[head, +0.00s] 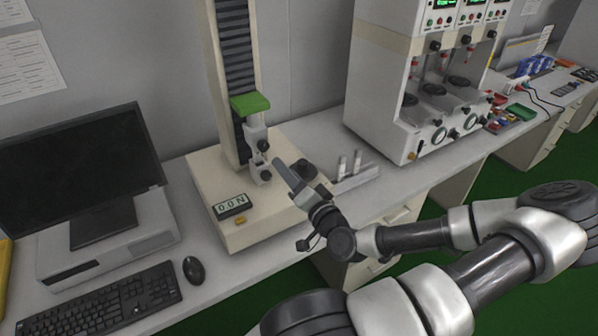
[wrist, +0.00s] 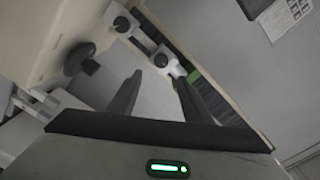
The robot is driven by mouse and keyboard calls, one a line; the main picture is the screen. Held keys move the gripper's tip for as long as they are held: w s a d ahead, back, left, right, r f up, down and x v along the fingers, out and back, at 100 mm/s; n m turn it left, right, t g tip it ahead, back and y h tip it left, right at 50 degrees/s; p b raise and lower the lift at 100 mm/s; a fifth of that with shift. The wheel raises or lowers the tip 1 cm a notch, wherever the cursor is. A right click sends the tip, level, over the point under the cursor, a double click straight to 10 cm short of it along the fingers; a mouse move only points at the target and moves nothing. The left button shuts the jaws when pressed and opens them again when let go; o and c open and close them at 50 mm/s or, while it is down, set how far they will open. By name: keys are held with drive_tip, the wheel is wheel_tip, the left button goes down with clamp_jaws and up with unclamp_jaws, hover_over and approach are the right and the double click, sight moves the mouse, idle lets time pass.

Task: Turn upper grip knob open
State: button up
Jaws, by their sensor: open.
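The upper grip (head: 256,134) hangs below a green block (head: 250,104) on the test stand's column. Its small dark knob (head: 263,146) faces the front right. The lower grip (head: 259,172) stands beneath it on the base with a similar knob. My gripper (head: 283,170) is open and empty, just right of the grips and apart from them. In the wrist view, the upper grip's knob (wrist: 160,61) appears just beyond the gap between my open fingertips (wrist: 160,77). The lower grip (wrist: 122,24) is farther up and left there.
The stand's base (head: 222,190) carries a force display (head: 231,206) reading 0.0 N. A small rack with pale cylinders (head: 350,166) is right of my gripper. A white multi-station machine (head: 400,90) stands farther right; a monitor (head: 80,165), keyboard (head: 100,305) and mouse (head: 194,270) are left.

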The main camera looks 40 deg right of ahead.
drive_tip(key=v, duration=0.6)
drive_tip(key=shift+a, duration=0.3)
drive_tip(key=shift+s, duration=0.1)
